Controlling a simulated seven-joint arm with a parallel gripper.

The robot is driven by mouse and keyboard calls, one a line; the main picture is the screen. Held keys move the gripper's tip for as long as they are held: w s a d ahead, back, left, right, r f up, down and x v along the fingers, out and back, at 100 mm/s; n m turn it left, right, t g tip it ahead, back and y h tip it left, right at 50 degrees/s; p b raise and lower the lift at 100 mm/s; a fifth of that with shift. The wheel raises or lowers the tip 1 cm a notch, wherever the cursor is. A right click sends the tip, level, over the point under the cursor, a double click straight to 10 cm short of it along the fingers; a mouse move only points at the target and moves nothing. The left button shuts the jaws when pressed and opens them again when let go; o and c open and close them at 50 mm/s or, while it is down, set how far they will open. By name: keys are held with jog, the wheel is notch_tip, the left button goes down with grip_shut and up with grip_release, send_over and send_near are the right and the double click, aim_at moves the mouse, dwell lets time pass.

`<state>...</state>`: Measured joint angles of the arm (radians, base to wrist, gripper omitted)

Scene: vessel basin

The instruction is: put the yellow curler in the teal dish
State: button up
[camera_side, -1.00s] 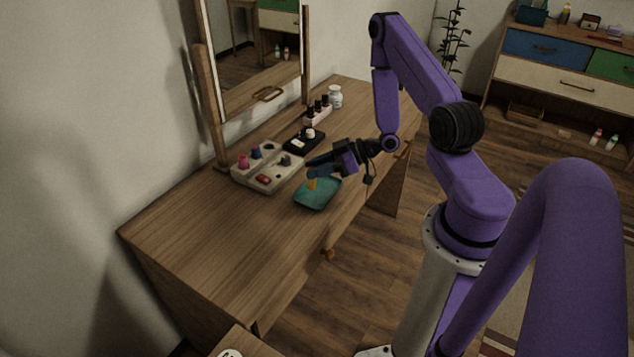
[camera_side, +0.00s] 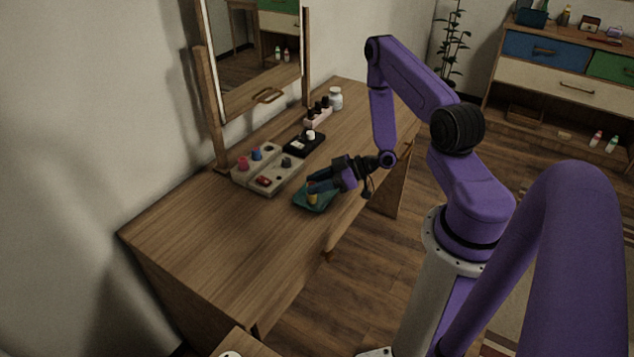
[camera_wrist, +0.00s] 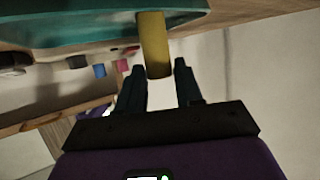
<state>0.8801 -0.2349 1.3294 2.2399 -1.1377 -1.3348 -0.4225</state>
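The yellow curler (camera_side: 312,199) is at the teal dish (camera_side: 302,207) near the desk's front edge, below my gripper's fingertips. In the wrist view the curler (camera_wrist: 154,45) stands out in front of the dish (camera_wrist: 60,32), its near end between my fingertips. My gripper (camera_wrist: 160,66) is open, with a narrow gap showing beside the curler. In the side view my gripper (camera_side: 316,187) is low over the dish and hides part of it and of the curler. Whether the curler rests on the dish floor is hard to tell.
A pale organizer (camera_side: 254,178) with several small coloured items stands left of the dish. A black tray (camera_side: 304,141), a pink bottle holder (camera_side: 318,117) and a white jar (camera_side: 335,97) stand farther back, by the mirror (camera_side: 250,57). The desk's near left is clear.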

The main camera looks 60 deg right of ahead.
jog(key=shift+o, duration=1)
jog(key=shift+r, duration=0.15)
